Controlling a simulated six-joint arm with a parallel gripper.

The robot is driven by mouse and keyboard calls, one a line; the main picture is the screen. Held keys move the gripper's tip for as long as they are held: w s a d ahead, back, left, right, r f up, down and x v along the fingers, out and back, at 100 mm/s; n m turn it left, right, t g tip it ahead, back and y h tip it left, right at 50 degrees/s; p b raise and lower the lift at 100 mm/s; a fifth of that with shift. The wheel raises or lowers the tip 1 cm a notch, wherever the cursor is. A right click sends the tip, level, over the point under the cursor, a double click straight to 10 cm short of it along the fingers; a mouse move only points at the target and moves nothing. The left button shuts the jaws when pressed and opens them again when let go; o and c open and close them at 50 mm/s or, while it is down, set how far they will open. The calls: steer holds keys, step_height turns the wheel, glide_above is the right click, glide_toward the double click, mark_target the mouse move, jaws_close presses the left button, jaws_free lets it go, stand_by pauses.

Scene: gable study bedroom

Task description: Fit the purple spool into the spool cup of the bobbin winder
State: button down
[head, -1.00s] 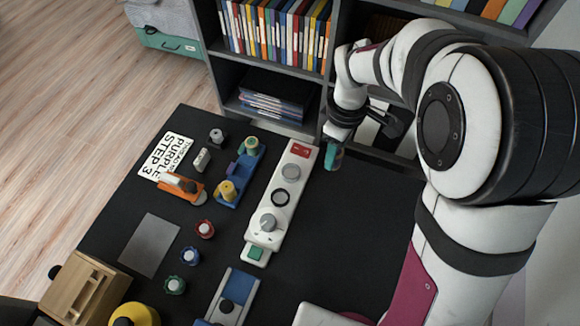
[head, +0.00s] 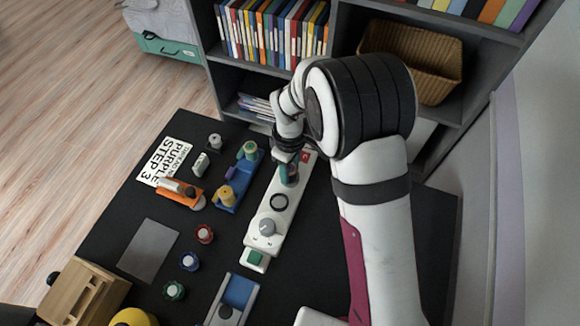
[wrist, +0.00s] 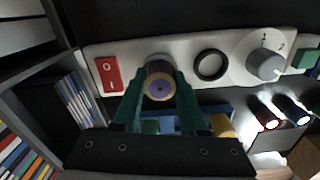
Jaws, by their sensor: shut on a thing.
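The bobbin winder (head: 262,225) is a long white bar with a red switch, a black ring (head: 279,202), a grey dial and a green button. In the wrist view the winder (wrist: 226,45) runs across the top, with its black ring (wrist: 211,64) right of my gripper. My gripper (wrist: 161,76) is shut on the purple spool (wrist: 159,88), seen end-on with a pale rim and purple centre. In the head view my gripper (head: 289,172) is over the winder's round grey spot, between switch and ring. The spool hides most of that spot; I cannot tell whether they touch.
A blue holder (head: 232,188) with a green and a yellow spool stands left of the winder. Orange tool (head: 180,190), card (head: 164,162), grey mat (head: 148,248) and red, blue and green spools lie farther left. Shelves stand behind. The table right of the winder is clear.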

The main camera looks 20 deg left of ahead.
steer(key=shift+f, duration=0.55)
steer(key=shift+c, duration=2.2)
jaws_free()
step_height(320, 180, up, 13)
steer(key=s+d+r+m, duration=0.3)
steer(key=d+m, duration=0.1)
steer(key=d, duration=0.2)
steer(key=s+d+r+m, duration=0.3)
steer(key=d+r+m, duration=0.15)
steer(key=d, duration=0.25)
steer(key=s+d+m+y, duration=0.1)
steer(key=s+d+m, duration=0.3)
steer(key=s+m, duration=0.2)
steer(key=s+d+f+m, duration=0.1)
steer(key=s+d+m, duration=0.3)
steer(key=s+m, duration=0.3)
steer(key=shift+s+f+y, duration=0.2)
steer(key=shift+s+y, duration=0.2)
steer(key=shift+s, duration=0.45)
